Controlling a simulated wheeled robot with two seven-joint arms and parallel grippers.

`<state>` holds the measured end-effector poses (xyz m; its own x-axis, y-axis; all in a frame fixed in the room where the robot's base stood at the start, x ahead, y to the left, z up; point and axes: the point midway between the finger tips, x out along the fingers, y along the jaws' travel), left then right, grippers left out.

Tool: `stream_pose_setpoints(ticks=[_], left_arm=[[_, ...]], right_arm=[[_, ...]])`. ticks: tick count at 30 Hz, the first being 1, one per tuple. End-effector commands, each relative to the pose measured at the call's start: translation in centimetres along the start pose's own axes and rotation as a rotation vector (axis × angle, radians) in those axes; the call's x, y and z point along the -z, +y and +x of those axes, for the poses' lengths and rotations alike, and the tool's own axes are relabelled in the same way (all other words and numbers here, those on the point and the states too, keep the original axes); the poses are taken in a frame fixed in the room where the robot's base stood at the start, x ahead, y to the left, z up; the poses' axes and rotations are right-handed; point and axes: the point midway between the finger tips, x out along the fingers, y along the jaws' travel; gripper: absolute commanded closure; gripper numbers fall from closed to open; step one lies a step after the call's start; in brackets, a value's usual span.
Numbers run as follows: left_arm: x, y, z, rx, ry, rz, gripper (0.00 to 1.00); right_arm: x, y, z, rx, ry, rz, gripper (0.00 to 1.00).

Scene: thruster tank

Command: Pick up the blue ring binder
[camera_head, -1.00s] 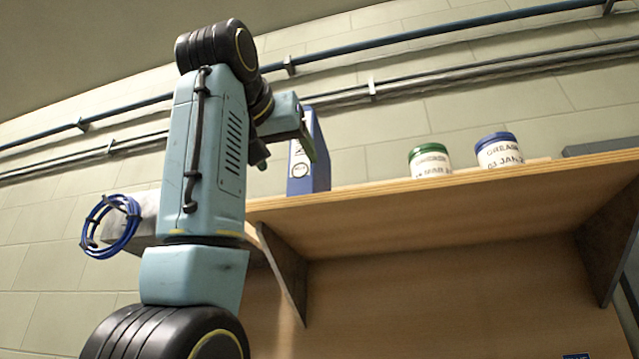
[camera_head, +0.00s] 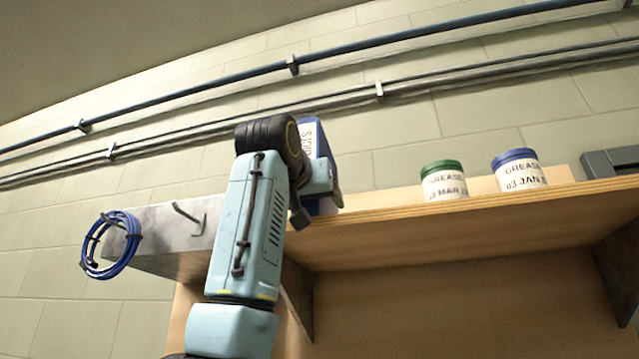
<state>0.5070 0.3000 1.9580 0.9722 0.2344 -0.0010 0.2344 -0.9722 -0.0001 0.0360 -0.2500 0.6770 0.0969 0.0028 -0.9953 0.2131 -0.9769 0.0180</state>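The blue ring binder (camera_head: 327,150) stands upright at the left end of a high wooden shelf (camera_head: 450,213), with a white label on its spine. My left arm rises from below in front of it and hides much of its spine and lower part. My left gripper (camera_head: 312,200) is at the binder's lower part, level with the shelf's front edge. One dark finger shows below the wrist; whether the fingers are apart or closed on the binder cannot be seen. My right gripper is not in view.
Two grease tins, one green-lidded (camera_head: 443,183) and one blue-lidded (camera_head: 520,172), stand right of the binder. A grey object (camera_head: 610,161) lies at the far right. A grey metal box (camera_head: 165,225) with a blue cable coil (camera_head: 110,246) is left. Shelf space between binder and tins is clear.

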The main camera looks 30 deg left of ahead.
Motion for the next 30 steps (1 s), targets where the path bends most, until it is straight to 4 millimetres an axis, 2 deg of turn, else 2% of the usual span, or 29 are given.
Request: stream_pose_setpoints(ticks=[5, 6, 20, 30], left_arm=[[-0.07, 0.00, 0.02, 0.000, 0.000, 0.000, 0.29], [-0.07, 0.00, 0.01, 0.000, 0.000, 0.000, 0.32], [-0.04, 0.03, -0.03, -0.001, 0.001, 0.000, 0.92], [0.30, -0.09, -0.19, 0.001, 0.005, -0.001, 0.93]], right_arm=[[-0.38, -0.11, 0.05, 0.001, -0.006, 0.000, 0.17], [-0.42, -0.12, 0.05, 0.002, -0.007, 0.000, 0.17], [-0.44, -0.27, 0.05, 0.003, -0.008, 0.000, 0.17], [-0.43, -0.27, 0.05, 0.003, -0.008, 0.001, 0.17]])
